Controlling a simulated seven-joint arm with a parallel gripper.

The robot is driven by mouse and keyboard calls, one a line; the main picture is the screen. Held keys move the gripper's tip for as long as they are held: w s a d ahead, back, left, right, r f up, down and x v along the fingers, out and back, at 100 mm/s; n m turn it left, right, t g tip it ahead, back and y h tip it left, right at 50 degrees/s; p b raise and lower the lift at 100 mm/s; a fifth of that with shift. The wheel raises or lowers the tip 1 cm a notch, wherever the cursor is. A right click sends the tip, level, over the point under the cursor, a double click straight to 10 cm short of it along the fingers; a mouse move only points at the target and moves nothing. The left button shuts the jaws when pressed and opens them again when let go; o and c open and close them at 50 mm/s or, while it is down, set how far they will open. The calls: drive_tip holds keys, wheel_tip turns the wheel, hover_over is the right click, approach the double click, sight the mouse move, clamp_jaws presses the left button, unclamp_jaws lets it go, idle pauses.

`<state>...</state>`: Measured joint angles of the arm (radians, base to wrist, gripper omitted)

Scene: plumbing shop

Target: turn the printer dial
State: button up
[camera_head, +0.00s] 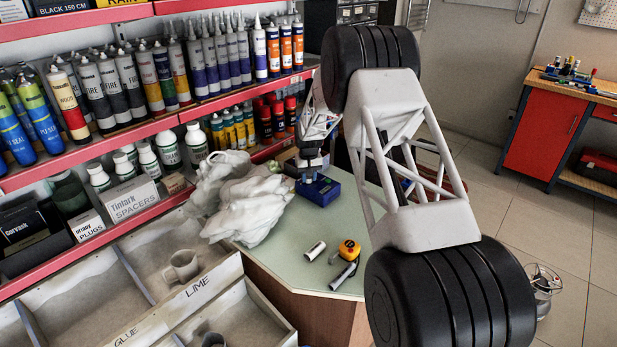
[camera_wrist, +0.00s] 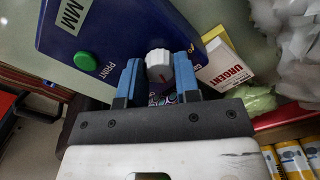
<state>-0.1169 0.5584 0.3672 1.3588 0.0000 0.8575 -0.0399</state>
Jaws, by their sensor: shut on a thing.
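The printer is a dark blue box (camera_wrist: 95,28) with a green button (camera_wrist: 85,61), a "PRINT" label and a pale "MM" label in the wrist view. Its white dial (camera_wrist: 158,60) has a small red mark and sits between my two blue fingers. My gripper (camera_wrist: 158,72) is shut on the dial. In the head view the printer (camera_head: 322,191) stands on the pale green counter (camera_head: 290,249), and my gripper (camera_head: 306,176) is at its upper left. The dial is hidden there.
A crumpled white bag (camera_head: 256,210) lies left of the printer. Red shelves of tubes and bottles rise at the left.

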drive_tip(key=m, duration=0.3)
drive_tip(key=shift+m, duration=2.3)
drive_tip(key=o, duration=0.9)
drive_tip(key=shift+o, duration=0.2)
drive_tip(key=shift+r, duration=0.1)
wheel_tip(320, 180, up, 7)
drive_tip(key=shift+r, duration=0.3)
